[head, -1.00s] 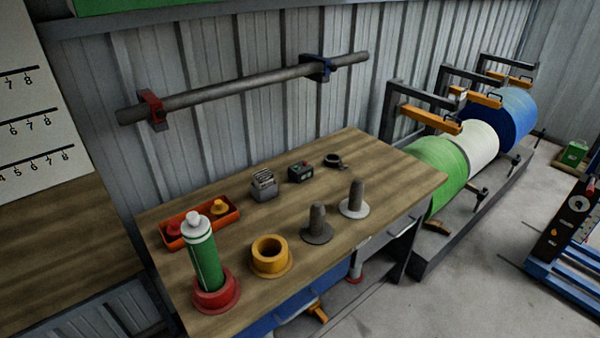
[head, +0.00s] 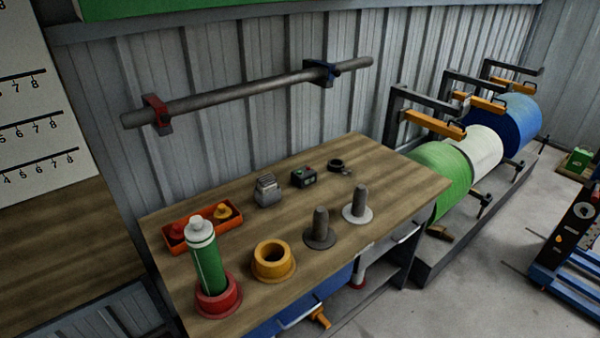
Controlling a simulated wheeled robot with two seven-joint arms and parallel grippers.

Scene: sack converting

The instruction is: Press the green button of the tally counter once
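A small dark box with a green and a red spot on top, which looks like the tally counter (head: 303,177), sits near the back of the wooden table (head: 380,180). Its green button (head: 308,170) is very small in this view. A grey slotted block (head: 267,190) stands to its left and a black ring (head: 336,165) lies to its right. Neither of my grippers is in view.
An orange tray (head: 180,246), a green bottle in a red holder (head: 217,299), a yellow ring (head: 273,262) and two upright spindles (head: 320,230) are on the table. A pipe (head: 240,92) runs along the wall above. Rolls (head: 443,172) stand at right.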

